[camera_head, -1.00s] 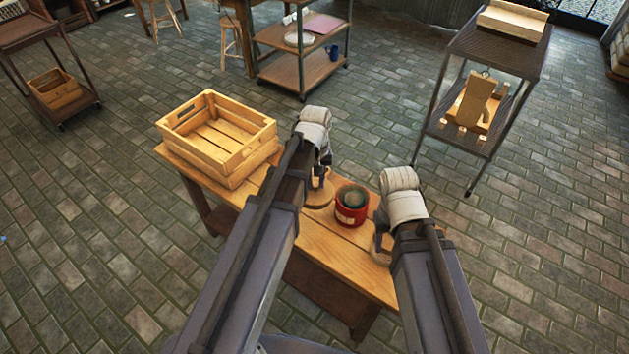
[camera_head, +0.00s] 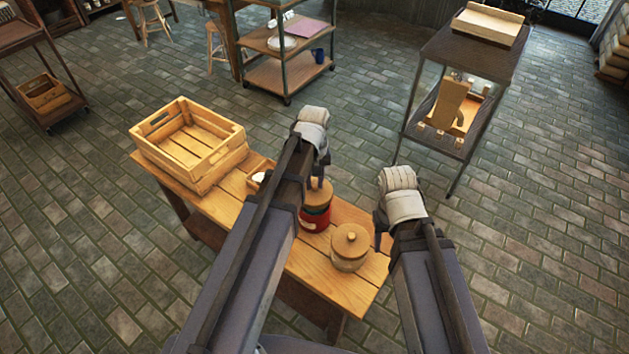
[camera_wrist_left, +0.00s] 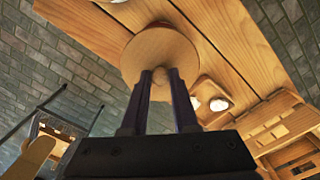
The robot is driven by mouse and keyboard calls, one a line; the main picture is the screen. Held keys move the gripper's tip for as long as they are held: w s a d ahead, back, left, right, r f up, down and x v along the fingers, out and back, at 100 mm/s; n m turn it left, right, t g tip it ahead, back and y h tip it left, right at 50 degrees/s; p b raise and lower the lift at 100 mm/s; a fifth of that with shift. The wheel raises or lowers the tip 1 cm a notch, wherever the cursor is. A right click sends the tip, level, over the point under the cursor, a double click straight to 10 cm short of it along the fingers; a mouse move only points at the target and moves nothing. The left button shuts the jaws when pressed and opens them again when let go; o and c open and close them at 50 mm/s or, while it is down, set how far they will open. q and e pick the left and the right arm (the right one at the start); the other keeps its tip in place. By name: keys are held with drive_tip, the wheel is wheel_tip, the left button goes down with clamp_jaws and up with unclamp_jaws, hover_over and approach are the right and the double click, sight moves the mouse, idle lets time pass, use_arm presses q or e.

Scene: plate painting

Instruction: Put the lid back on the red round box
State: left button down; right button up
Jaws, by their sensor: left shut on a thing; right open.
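The red round box (camera_head: 314,221) stands on the wooden bench, partly hidden by my left arm in the head view. My left gripper (camera_head: 317,182) is shut on the knob of a round wooden lid (camera_head: 320,196). The lid is above the box's far part, with a dark band showing between lid and red wall; I cannot tell whether they touch. My right gripper (camera_head: 381,236) is open and empty, beside the bench's right end.
A pale round jar with its own knobbed lid (camera_head: 350,248) stands right of the red box, close to my right gripper. A slatted wooden crate (camera_head: 190,148) fills the bench's left end. A small wooden tray (camera_head: 258,166) with something white lies beside it.

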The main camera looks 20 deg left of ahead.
sight(314, 191)
use_arm(q)
drive_tip(key=shift+f+b, duration=2.3)
drive_tip(key=shift+f, duration=0.3)
drive_tip(key=shift+f, duration=0.15)
drive_tip(key=c, duration=0.6)
unclamp_jaws()
drive_tip(key=shift+o, duration=0.3)
drive_tip(key=o, duration=0.4)
